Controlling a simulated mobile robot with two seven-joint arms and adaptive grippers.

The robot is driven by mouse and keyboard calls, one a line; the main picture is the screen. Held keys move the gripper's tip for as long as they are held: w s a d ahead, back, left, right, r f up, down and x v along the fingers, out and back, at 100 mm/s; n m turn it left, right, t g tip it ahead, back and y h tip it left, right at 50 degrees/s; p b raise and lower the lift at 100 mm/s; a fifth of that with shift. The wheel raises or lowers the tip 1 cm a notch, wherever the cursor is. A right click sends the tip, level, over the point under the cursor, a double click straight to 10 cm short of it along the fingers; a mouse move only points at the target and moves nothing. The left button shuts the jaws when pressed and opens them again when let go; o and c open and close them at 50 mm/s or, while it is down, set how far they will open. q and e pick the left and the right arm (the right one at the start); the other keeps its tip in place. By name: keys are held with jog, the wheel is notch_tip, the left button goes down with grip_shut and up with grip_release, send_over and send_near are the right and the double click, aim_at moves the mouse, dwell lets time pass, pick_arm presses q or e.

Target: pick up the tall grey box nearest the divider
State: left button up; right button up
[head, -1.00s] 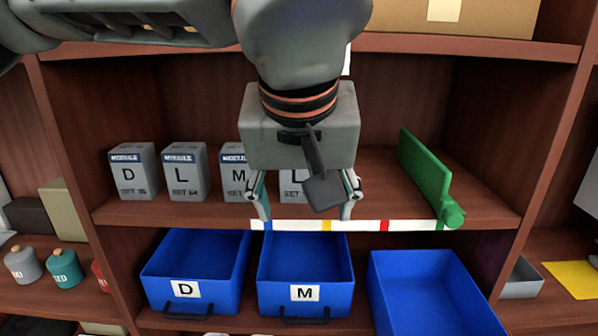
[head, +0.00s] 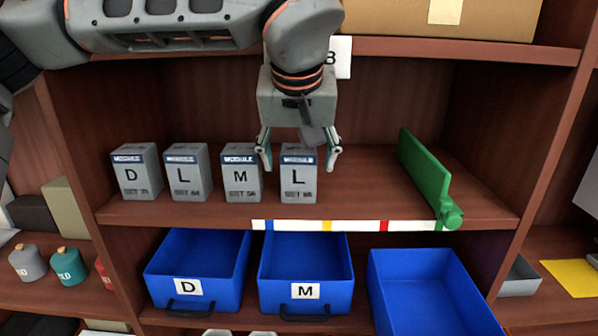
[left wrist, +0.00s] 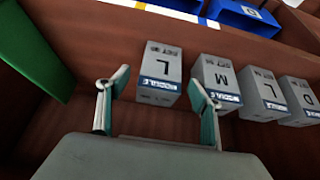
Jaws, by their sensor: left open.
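The tall grey box nearest the divider (head: 298,182) stands upright on the middle shelf, marked L with a blue band; it also shows in the left wrist view (left wrist: 160,70). The divider (head: 424,175) is a green upright panel to its right, and shows at the left of the left wrist view (left wrist: 32,48). My left gripper (head: 298,166) is open and empty. In the head view its fingers appear on either side of the box's upper part, with its palm above. In the left wrist view its fingertips (left wrist: 160,80) flank the box's blue-banded end. I cannot tell whether they touch it. My right gripper is not in view.
Grey boxes marked M (head: 241,173), L (head: 188,173) and D (head: 137,172) stand in a row to the left, the M box closest. Shelf space between box and divider is clear. Blue bins (head: 306,310) sit below, and a cardboard box (head: 400,18) is above.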

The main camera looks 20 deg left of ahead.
aim_at(299, 172)
pick_arm(q)
jog(key=x, duration=0.4)
jog(key=shift+w+a+f, duration=0.1)
jog(key=shift+w+f, duration=0.1)
jog(key=shift+f, duration=0.15)
jog(key=c, duration=1.4)
jog(key=shift+o, duration=0.2)
jog(key=shift+r, duration=0.15)
